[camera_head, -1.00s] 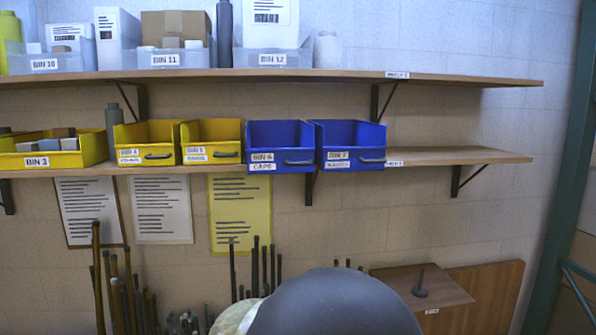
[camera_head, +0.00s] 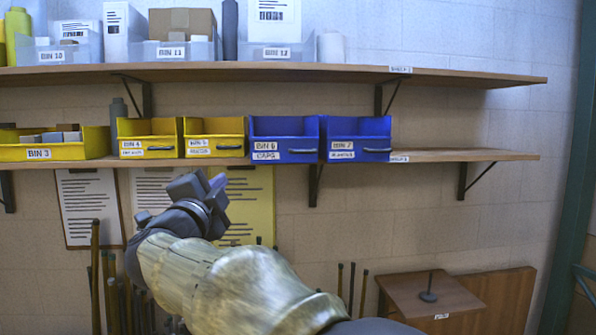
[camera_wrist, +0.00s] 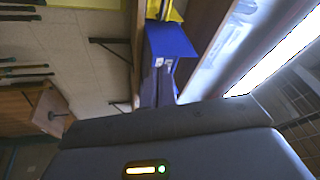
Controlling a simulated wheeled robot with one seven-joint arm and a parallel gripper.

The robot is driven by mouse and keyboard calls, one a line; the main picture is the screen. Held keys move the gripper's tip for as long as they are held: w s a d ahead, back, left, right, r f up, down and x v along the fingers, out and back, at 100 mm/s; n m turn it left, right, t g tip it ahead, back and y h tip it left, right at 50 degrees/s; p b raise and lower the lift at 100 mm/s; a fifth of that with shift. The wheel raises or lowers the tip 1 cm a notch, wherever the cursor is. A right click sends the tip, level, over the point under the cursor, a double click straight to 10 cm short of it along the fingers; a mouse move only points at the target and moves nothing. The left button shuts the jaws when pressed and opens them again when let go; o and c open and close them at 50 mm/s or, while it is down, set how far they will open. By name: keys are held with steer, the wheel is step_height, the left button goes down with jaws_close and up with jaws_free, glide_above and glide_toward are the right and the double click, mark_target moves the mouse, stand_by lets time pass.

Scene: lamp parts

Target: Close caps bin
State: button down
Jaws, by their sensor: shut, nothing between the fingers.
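The caps bin (camera_head: 284,126), a blue open-topped bin labelled BIN 6 CAPS, stands on the lower shelf. It has a dark handle on its front and juts past the shelf edge. My gripper (camera_head: 207,189) is shut and empty, below and left of this bin, in front of the yellow sheet on the wall. In the wrist view, my gripper's fingers (camera_wrist: 157,88) point toward a blue bin (camera_wrist: 170,42), apart from or touching it I cannot tell. Which blue bin this is I cannot tell.
Blue BIN 7 (camera_head: 357,126) stands right beside the caps bin. Yellow BIN 5 (camera_head: 215,128) and BIN 4 (camera_head: 151,129) are on its left. The upper shelf (camera_head: 300,72) runs above. Brackets hang under the lower shelf (camera_head: 440,156), whose right end is clear.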

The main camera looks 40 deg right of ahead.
steer(key=s+d+r+m+g+h+b, duration=0.1)
steer(key=s+d+r+m+g+h, duration=0.1)
steer(key=s+m+g, duration=0.7)
steer(key=shift+s+d+r+m+g+h, duration=0.35)
steer(key=shift+d+m+h, duration=0.35)
steer(key=shift+d+m, duration=0.5)
steer(key=shift+d, duration=0.1)
steer(key=p, duration=0.2)
glide_toward(309, 152)
steer(key=s+d, duration=0.2)
steer(key=d, duration=0.2)
steer(key=shift+w+d+r+p, duration=0.15)
steer(key=shift+w+d+p, duration=0.25)
steer(key=shift+w, duration=0.4)
steer(key=shift+w+d+r+p, duration=0.2)
steer(key=shift+w+d, duration=0.3)
steer(key=shift+w, duration=0.3)
steer(key=shift+w, duration=0.1)
